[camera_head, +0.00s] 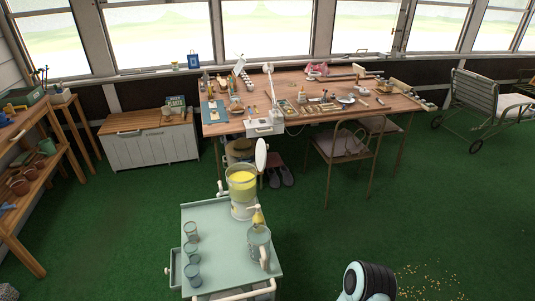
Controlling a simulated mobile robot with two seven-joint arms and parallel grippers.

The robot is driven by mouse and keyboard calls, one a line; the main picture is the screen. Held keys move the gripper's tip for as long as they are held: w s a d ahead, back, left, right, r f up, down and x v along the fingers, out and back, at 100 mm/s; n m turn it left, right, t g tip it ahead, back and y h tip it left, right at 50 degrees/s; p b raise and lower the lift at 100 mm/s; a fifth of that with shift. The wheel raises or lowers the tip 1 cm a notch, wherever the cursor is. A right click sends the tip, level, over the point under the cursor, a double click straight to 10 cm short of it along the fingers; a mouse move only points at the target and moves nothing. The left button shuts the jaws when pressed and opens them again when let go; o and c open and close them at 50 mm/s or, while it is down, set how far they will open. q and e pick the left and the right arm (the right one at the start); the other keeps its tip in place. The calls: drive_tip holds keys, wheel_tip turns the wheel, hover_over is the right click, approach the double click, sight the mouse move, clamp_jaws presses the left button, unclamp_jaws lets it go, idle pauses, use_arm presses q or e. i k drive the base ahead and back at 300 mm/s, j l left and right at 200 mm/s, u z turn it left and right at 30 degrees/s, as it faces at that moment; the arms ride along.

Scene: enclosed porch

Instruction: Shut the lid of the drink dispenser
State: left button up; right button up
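The drink dispenser (241,193) stands at the back right of a pale green cart. It is a clear cylinder with yellow drink inside. Its round white lid (261,155) is open and stands nearly upright at the right side of the rim. The open top faces up and the yellow surface shows. Neither of my grippers is in view; only a rounded black and light-blue part, which looks like my own arm, shows at the bottom edge right of the cart.
The cart top (212,222) also holds several glasses (191,250) at the left and a pitcher (258,245) at the front right. A wooden worktable (300,112) with chairs (342,145) stands behind. Green floor (430,215) is open to the right.

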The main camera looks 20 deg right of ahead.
sight(262, 148)
drive_tip(key=l+u, duration=0.1)
drive_tip(key=l, duration=0.55)
drive_tip(key=k+l+u, duration=0.1)
drive_tip(key=l, duration=0.5)
drive_tip(key=l+u, duration=0.1)
drive_tip(key=l, duration=0.55)
drive_tip(key=k+l+u, duration=0.15)
drive_tip(key=l, duration=0.45)
